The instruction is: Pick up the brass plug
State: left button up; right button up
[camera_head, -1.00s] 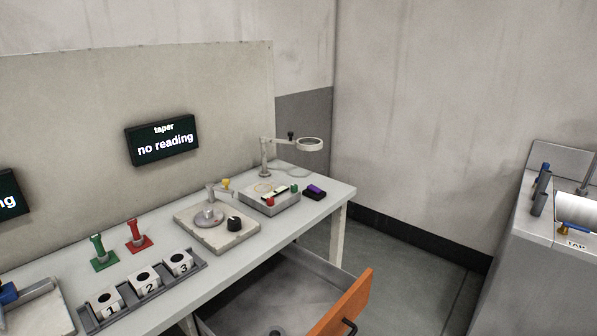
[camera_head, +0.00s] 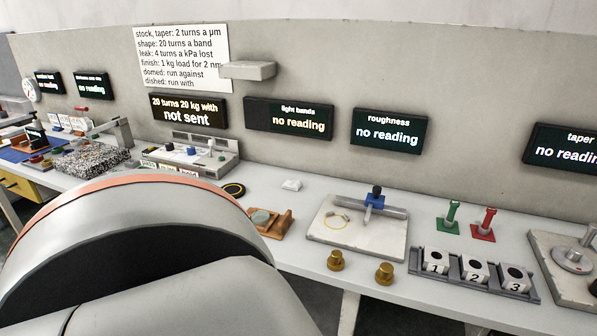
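Two small brass-coloured knobbed pieces stand near the front edge of the long bench: a left brass piece (camera_head: 335,261) and a right brass piece (camera_head: 384,273). They look alike and sit a little apart. I cannot tell from this view whether either is the brass plug. Neither of my grippers is in view. A large grey part of my own arm fills the lower left and hides part of the bench front.
A grey rack of numbered white blocks (camera_head: 472,275) and a pale plate with a blue clamp (camera_head: 357,229) stand beside the brass pieces. Green (camera_head: 450,218) and red (camera_head: 485,225) stands are behind the rack. An orange-brown holder (camera_head: 270,222) is further left.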

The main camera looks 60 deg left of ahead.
aim_at(335, 262)
jog(key=u, duration=1.7)
jog(key=i+j, duration=0.15)
jog(key=j, duration=0.25)
jog(key=i+j, duration=0.1)
jog(key=j, duration=0.25)
jog(key=i+j, duration=0.15)
jog(key=j, duration=0.25)
jog(key=i+j, duration=0.15)
jog(key=j, duration=0.25)
jog(key=i+j+z, duration=0.15)
jog(key=j, duration=0.3)
jog(key=i+j+z, duration=0.1)
jog(key=j, duration=0.35)
jog(key=z, duration=1.55)
